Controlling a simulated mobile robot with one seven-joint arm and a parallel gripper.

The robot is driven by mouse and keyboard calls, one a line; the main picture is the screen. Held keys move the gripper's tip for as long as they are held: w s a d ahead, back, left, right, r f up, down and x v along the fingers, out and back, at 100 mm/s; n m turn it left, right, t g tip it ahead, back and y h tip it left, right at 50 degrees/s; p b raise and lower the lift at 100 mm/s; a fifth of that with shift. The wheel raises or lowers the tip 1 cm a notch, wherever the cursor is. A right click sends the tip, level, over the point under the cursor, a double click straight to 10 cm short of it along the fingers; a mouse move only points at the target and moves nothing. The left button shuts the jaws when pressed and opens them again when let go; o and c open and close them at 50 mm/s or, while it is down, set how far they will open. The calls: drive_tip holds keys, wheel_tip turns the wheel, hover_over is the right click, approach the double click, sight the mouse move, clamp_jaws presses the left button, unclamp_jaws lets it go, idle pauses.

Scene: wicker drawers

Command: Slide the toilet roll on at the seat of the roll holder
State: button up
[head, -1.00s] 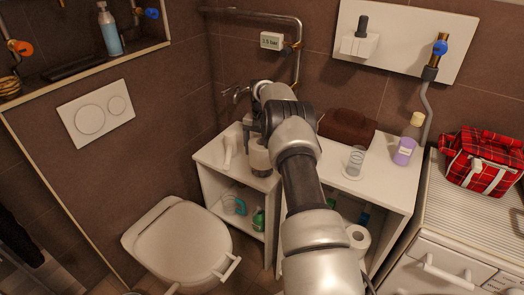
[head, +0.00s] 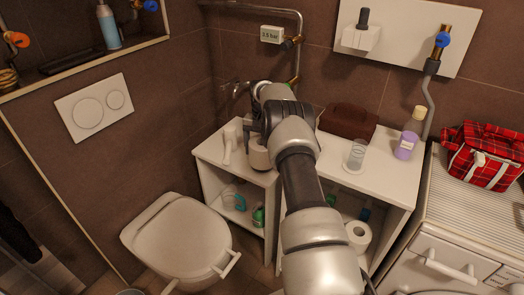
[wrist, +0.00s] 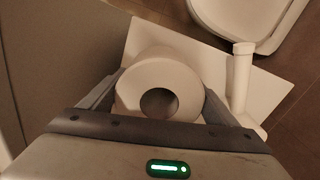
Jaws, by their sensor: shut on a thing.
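The toilet roll (wrist: 130,91) is a pale cylinder with its round end and dark core hole facing the wrist camera. My gripper (wrist: 161,88) has a finger on each side and is shut on it. In the head view the roll (head: 259,156) is at the left cabinet top, below my gripper (head: 256,141); contact with the top is unclear. A white post-like piece (wrist: 241,80) stands close right of the roll in the wrist view, and at its left in the head view (head: 228,146). I cannot tell whether it is the roll holder. Another white roll (head: 358,232) hangs at the right cabinet's front.
The toilet (head: 178,240) is at lower left. A red plaid bag (head: 483,155) sits on the washing machine.

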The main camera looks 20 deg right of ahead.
drive_tip(key=shift+f+b, duration=0.7)
drive_tip(key=shift+f, duration=0.35)
drive_tip(key=o, duration=1.1)
wheel_tip(320, 180, up, 18)
drive_tip(key=p, duration=0.3)
drive_tip(key=shift+f, duration=0.25)
